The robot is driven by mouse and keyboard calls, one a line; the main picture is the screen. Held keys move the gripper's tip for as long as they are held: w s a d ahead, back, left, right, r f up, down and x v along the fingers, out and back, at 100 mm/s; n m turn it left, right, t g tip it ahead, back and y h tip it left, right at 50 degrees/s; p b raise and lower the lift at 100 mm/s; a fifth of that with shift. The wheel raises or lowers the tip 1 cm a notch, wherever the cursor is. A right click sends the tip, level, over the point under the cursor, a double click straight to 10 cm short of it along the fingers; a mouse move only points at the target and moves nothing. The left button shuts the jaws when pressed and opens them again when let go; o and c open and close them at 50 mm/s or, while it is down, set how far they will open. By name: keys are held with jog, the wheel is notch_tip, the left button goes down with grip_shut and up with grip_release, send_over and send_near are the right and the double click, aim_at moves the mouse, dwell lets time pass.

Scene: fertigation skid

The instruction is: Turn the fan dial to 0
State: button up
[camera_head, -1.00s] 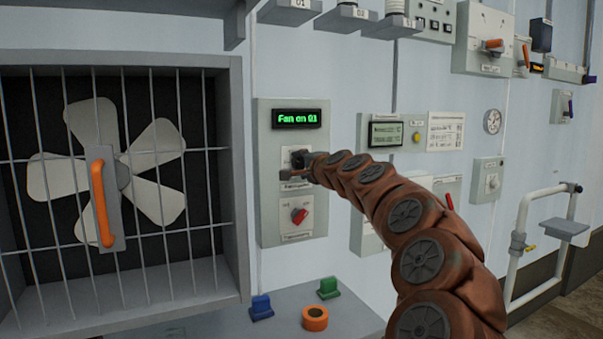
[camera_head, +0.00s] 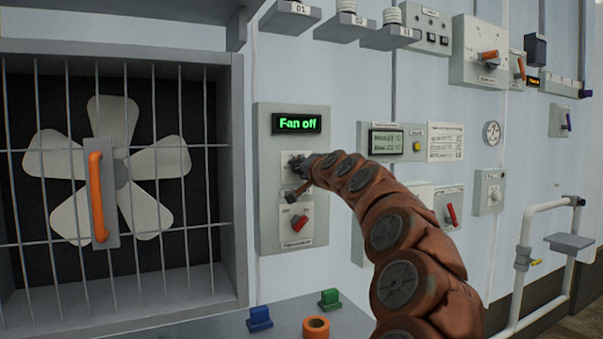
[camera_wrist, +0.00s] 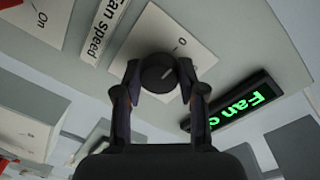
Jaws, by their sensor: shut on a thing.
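The fan dial (camera_wrist: 158,73) is a dark round knob on a white plate, marked O beside it, with a "Fan speed" label (camera_wrist: 104,28) by the plate. My gripper (camera_wrist: 155,76) is shut on the dial, one finger on each side in the wrist view. In the head view my gripper (camera_head: 300,168) is at the upper plate of the grey fan panel (camera_head: 265,210) and hides most of the dial. The panel's display (camera_head: 297,123) reads "Fan off" in green.
A red switch (camera_head: 299,222) sits just below the dial. Left is the caged fan (camera_head: 122,172) with an orange handle (camera_head: 99,195). A blue block (camera_head: 259,318), a green block (camera_head: 329,299) and an orange ring (camera_head: 316,327) lie on the ledge below.

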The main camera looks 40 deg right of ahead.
dwell(0.3)
jog(key=o, duration=1.1)
jog(key=shift+o, duration=0.2)
jog(key=shift+s, duration=0.1)
jog(key=v, duration=1.2)
jog(key=shift+d, duration=0.1)
